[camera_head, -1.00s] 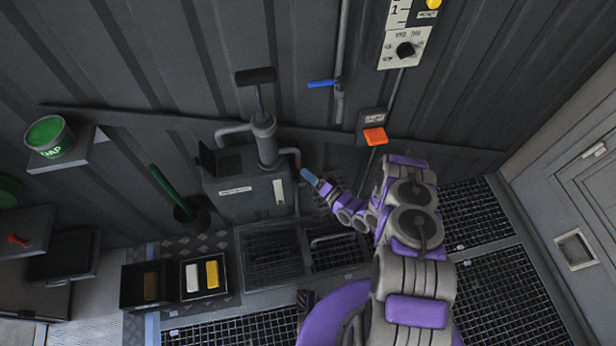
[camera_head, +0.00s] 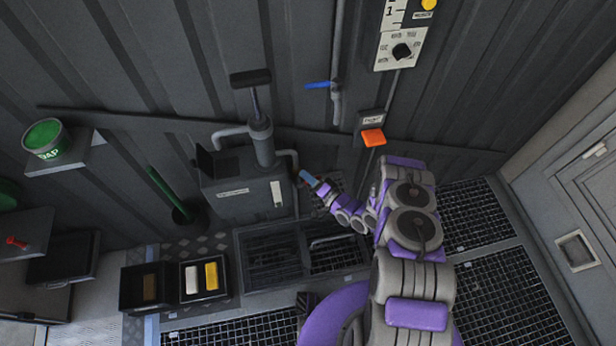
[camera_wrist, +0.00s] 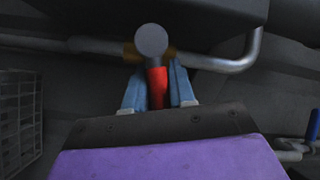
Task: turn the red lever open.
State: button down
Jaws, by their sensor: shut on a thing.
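The red lever (camera_wrist: 157,88) shows in the wrist view, between the blue fingers of my gripper (camera_wrist: 157,74). The fingers are shut on it, one on each side. A grey round knob (camera_wrist: 151,40) covers its far end, beside a brass fitting (camera_wrist: 131,53) on a grey pipe (camera_wrist: 95,45). In the head view my gripper (camera_head: 306,178) is low by the wall, just right of the grey pump box (camera_head: 235,190). The lever is too small or hidden to make out there.
A bent pipe (camera_head: 290,155) runs down beside the pump box. A blue handle (camera_head: 318,85) and an orange flap (camera_head: 373,137) are on the wall above. Open trays (camera_head: 203,294) stand at lower left. Another small red handle (camera_head: 17,243) is at far left.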

jog(key=shift+w+d, duration=0.1)
jog(key=shift+d, duration=0.05)
jog(key=n+p, duration=0.1)
jog(key=p, duration=0.1)
jog(key=r+n+h+p, duration=0.1)
jog(key=n+g+h+p, duration=0.1)
jog(key=p, duration=0.1)
jog(key=shift+a+r+p, duration=0.25)
jog(key=shift+a+p, duration=0.1)
jog(key=c, duration=1.4)
grip_release()
jog(key=o, duration=0.3)
jog(key=shift+d+r, duration=0.1)
jog(key=shift+d, duration=0.1)
jog(key=shift+o, duration=0.3)
jog(key=shift+a, duration=0.1)
